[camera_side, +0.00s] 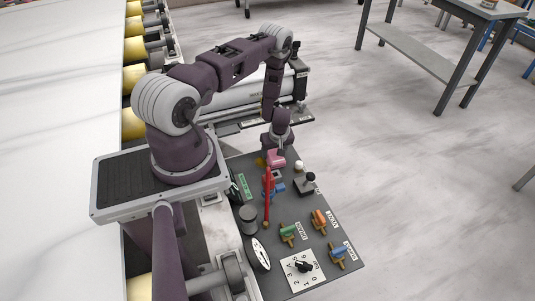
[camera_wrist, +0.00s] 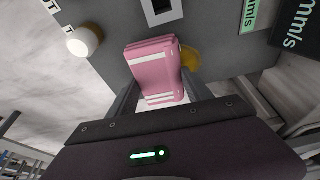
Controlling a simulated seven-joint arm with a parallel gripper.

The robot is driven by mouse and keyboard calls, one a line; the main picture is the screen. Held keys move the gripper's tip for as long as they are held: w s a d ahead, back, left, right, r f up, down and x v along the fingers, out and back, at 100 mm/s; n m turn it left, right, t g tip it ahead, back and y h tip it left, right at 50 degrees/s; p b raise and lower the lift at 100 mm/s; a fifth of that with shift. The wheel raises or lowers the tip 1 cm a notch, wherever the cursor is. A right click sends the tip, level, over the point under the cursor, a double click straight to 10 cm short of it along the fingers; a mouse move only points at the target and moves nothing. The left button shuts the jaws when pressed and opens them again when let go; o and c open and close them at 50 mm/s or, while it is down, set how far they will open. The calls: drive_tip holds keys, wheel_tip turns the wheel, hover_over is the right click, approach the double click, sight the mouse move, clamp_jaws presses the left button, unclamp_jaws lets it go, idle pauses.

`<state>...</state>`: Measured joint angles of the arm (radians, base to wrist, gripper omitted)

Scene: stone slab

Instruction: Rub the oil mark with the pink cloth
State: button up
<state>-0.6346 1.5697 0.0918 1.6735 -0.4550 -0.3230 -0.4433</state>
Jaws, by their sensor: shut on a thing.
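The pink cloth (camera_wrist: 152,62) is a folded pad with white stripes, held between the fingers of my gripper (camera_wrist: 160,92) in the wrist view. In the side view, the pink cloth (camera_side: 276,158) shows just below my gripper (camera_side: 279,150), at the far end of the dark control panel. The oil mark (camera_wrist: 191,60) is a yellow-amber patch on the panel, right beside the cloth in the wrist view and partly hidden by it. The oil mark (camera_side: 260,162) also shows left of the cloth in the side view. I cannot tell whether the cloth touches the panel.
A white round knob (camera_wrist: 83,42) stands left of the cloth in the wrist view. On the control panel (camera_side: 252,190), a tall red lever (camera_side: 267,195), a black joystick (camera_side: 305,183), several coloured valve handles and a dial (camera_side: 302,266) rise nearer the side camera.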

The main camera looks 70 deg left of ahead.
drive_tip(key=shift+w, duration=2.4)
drive_tip(key=shift+r, duration=0.35)
drive_tip(key=shift+a+f, duration=0.1)
drive_tip(key=shift+c, duration=1.4)
wheel_tip(320, 180, up, 6)
drive_tip(key=shift+f, duration=0.1)
